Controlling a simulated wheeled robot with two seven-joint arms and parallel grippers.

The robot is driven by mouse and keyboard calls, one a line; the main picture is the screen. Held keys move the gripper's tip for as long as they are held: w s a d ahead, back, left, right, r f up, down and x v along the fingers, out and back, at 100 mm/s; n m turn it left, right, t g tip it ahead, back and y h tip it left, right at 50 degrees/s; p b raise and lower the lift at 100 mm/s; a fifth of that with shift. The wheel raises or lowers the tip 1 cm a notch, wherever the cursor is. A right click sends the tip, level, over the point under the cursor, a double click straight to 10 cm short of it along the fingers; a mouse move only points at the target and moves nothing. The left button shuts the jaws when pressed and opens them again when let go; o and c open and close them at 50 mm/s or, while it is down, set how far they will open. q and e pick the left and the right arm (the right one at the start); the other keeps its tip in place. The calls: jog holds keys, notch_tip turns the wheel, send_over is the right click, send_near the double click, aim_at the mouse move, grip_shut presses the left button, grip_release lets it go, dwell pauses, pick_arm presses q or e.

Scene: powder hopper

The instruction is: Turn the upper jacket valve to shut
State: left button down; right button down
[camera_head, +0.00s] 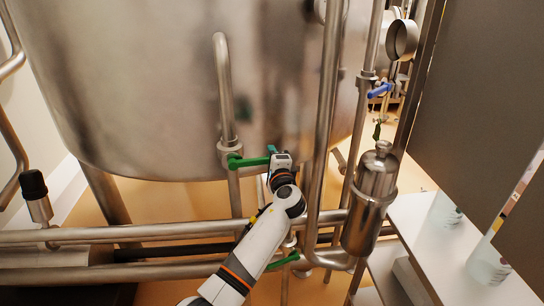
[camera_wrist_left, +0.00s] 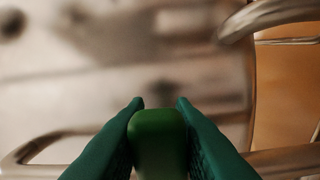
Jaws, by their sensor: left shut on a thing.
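The upper jacket valve (camera_head: 229,152) sits on a vertical steel pipe in front of the big tank. Its green handle (camera_head: 247,162) points right, roughly level and crosswise to the pipe. My left gripper (camera_head: 272,156) is at the handle's free end. In the left wrist view its two dark green fingers (camera_wrist_left: 160,104) lie on both sides of the green handle end (camera_wrist_left: 158,138), shut on it. The handle's tip is partly hidden by the gripper in the head view. My right gripper is in neither view.
The steel tank (camera_head: 150,90) fills the back. A thick vertical pipe (camera_head: 325,120) stands just right of my gripper. Level pipes (camera_head: 130,233) run below, near a lower green handle (camera_head: 284,261). A steel canister (camera_head: 370,205) and blue handle (camera_head: 380,90) are at right.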

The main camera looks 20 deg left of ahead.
pick_arm(q)
jog(key=c, duration=1.3)
grip_release()
jog(key=shift+s+f+g, duration=0.1)
jog(key=shift+f+g, duration=0.2)
jog(key=shift+f, duration=0.65)
jog(key=shift+s+d+f, duration=0.1)
jog(key=shift+s+d, duration=0.1)
jog(key=b+v, duration=0.3)
jog(key=v, duration=0.8)
jog(key=shift+s+r, duration=0.2)
